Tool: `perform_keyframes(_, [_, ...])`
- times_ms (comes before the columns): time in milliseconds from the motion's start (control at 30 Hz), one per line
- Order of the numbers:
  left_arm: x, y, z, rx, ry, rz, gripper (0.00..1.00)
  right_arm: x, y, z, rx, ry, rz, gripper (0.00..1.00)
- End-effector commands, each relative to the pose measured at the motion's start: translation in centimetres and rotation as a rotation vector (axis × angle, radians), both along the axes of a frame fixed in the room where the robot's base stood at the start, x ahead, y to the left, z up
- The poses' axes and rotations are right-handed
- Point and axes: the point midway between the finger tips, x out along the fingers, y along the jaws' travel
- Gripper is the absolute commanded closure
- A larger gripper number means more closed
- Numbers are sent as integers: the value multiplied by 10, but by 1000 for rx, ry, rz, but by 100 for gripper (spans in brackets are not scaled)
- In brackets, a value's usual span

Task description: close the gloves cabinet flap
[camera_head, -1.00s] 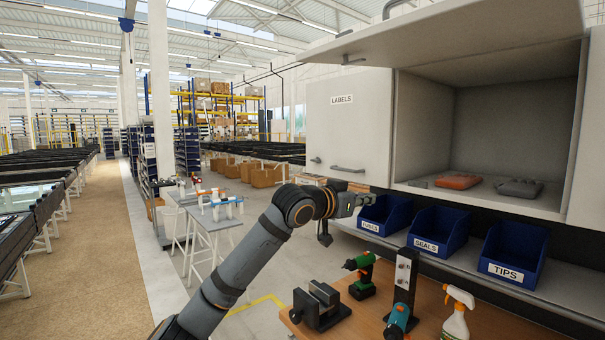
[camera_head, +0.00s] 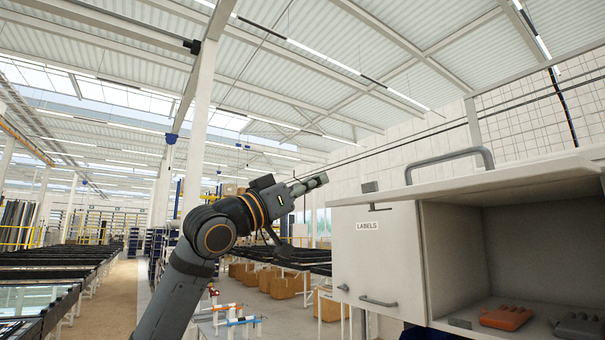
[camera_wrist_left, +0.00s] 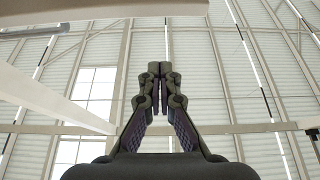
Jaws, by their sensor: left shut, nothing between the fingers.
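The cabinet flap (camera_head: 520,171) is swung up and open, standing out level above an open compartment (camera_head: 525,245) at the right of the head view. A grey bar handle (camera_head: 450,160) stands on its upper side. No gloves label shows. Orange gloves (camera_head: 506,317) and grey gloves (camera_head: 579,326) lie inside. My left gripper (camera_head: 318,181) is raised, left of the flap and apart from it in the picture, at about its height. Its fingers are shut and empty, and they point up in the left wrist view (camera_wrist_left: 160,70). My right gripper is not in view.
The closed labels cabinet door (camera_head: 378,262) adjoins the open compartment on the left. A pale beam or edge (camera_wrist_left: 50,98) crosses the left wrist view at left; I cannot tell what it is. The space left of the cabinet is free near my arm.

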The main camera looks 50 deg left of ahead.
Motion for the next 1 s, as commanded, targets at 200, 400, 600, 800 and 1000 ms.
perform_keyframes(200, [36,-3,25,-2,2,-3,100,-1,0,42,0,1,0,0])
perform_keyframes(400, [39,-3,-16,1,2,3,100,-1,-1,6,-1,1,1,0])
perform_keyframes(600, [40,-3,-24,1,1,2,100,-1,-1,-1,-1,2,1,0])
perform_keyframes(800, [40,-3,-23,1,0,0,100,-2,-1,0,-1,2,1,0])
perform_keyframes(1000, [40,-3,-25,0,-3,1,100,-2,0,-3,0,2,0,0])
